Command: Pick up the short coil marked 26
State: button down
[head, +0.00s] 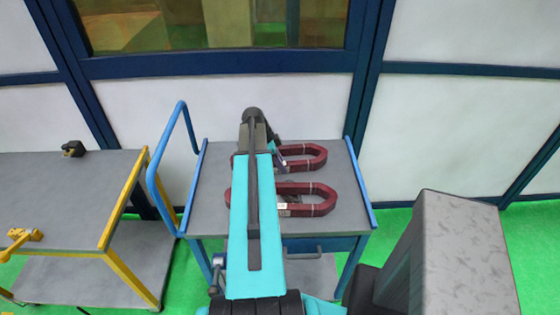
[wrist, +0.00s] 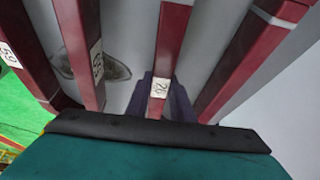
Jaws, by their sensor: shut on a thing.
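The coil marked 26 (wrist: 165,50) is dark red, with a white label on the bar between my fingers in the wrist view. My gripper (wrist: 161,96) is shut on that bar, with a dark finger on each side. In the head view two dark red U-shaped coils lie flat on the grey cart top, a far coil (head: 318,151) and a near coil (head: 322,206). My gripper is mostly hidden behind the arm, by the far coil. A bar labelled 59 (wrist: 25,60) is at the wrist view's left.
Another labelled red bar (wrist: 80,40) and an unmarked-looking bar (wrist: 250,55) flank the held one. The cart (head: 210,205) has blue side rails and a blue handle (head: 153,180). A yellow-framed table (head: 70,190) stands left. The wall is close behind the cart.

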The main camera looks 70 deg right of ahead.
jog(key=shift+r, duration=0.15)
jog(key=shift+r+b, duration=1.75)
jog(key=shift+r, duration=3.15)
jog(key=shift+s, duration=0.15)
